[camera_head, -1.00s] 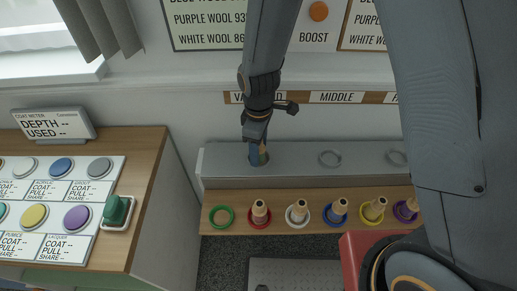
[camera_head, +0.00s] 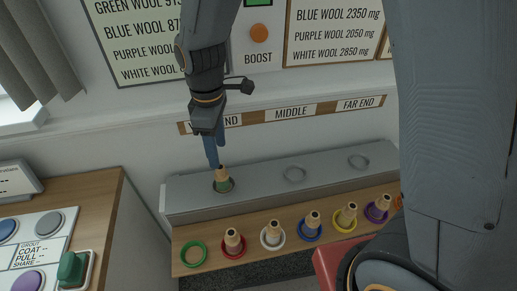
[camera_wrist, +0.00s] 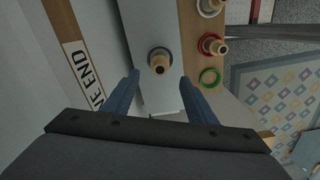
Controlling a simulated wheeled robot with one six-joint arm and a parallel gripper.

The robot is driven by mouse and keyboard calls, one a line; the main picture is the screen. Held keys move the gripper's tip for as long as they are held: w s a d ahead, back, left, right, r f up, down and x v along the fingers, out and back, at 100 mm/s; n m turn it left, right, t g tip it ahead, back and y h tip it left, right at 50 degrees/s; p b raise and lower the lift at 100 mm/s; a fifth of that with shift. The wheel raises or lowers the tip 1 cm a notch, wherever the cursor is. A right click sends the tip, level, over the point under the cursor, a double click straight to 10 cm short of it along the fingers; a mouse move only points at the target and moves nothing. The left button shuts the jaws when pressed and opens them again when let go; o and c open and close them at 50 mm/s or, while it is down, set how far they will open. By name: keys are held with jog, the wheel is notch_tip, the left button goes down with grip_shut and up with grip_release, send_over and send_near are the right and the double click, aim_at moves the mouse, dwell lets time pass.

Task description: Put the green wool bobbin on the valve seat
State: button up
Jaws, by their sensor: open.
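The green wool bobbin (camera_head: 221,184) stands upright on the grey ledge, inside the ring of the valve seat (camera_head: 232,188) at the left, under the partly hidden end label. Its tan top (camera_wrist: 158,62) shows in the wrist view, with the seat's ring around its base. My gripper (camera_head: 216,160) is just above the bobbin with its blue fingers pointing down. In the wrist view my gripper (camera_wrist: 160,82) is open, its fingers apart and nothing between them. The bobbin stands clear beyond the fingertips.
Two empty seats, middle (camera_head: 293,174) and far end (camera_head: 358,161), lie along the ledge. The wooden shelf (camera_head: 222,262) below holds an empty green ring (camera_head: 194,254) and several bobbins in coloured rings. A button panel (camera_head: 35,250) stands at the left.

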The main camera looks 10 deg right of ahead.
jog(key=s+d+r+m, duration=0.1)
jog(key=s+d+m, duration=0.3)
jog(key=d+m, duration=0.3)
jog(key=s+d+r+m, duration=0.1)
jog(key=s+d+m, duration=0.3)
jog(key=d+m, duration=0.4)
jog(key=d, duration=0.6)
jog(key=shift+d+r, duration=0.35)
jog(key=shift+r, duration=0.05)
